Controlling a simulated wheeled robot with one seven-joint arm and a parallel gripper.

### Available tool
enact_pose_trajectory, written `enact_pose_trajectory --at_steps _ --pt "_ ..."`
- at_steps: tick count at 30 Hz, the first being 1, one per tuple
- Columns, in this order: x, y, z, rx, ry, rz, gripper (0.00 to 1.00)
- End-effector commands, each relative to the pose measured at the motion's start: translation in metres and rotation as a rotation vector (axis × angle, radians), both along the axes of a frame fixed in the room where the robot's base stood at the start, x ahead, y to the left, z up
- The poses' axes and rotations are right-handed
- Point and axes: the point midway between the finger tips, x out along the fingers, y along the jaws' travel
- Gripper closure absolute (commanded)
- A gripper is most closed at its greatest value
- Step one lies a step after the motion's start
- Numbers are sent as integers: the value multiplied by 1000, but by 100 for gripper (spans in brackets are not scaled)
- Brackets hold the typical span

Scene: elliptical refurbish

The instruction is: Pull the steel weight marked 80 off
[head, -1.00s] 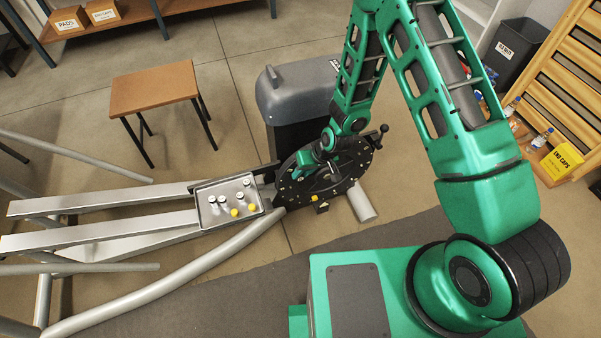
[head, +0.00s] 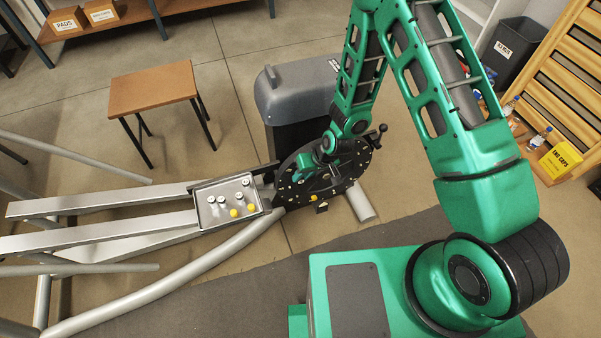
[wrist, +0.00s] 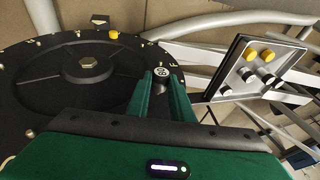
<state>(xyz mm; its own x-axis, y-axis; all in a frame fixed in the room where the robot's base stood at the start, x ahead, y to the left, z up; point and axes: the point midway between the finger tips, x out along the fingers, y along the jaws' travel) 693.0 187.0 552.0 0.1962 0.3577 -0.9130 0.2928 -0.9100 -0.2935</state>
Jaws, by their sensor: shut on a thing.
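A small steel weight (wrist: 162,71) with a dark marked end, which looks like 80, is at the disk's rim. My gripper (wrist: 160,82) is shut on this weight, with one green finger on each side. In the head view my gripper (head: 319,163) is at the disk's face and the weight is hidden. I cannot tell whether the weight still touches the disk.
A tray (head: 199,207) with several steel and yellow weights sits left of the disk; its rim also shows in the wrist view (wrist: 222,66). A yellow weight (wrist: 113,35) is on the disk's rim. Machine rails (head: 110,205) extend left. A wooden stool (head: 153,87) stands behind.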

Motion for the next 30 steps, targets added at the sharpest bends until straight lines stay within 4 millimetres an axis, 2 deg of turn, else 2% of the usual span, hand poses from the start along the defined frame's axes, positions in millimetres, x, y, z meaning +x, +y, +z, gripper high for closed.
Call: enact_pose_trajectory --at_steps 30 --pt "-67 -19 0 0 0 -1 100"
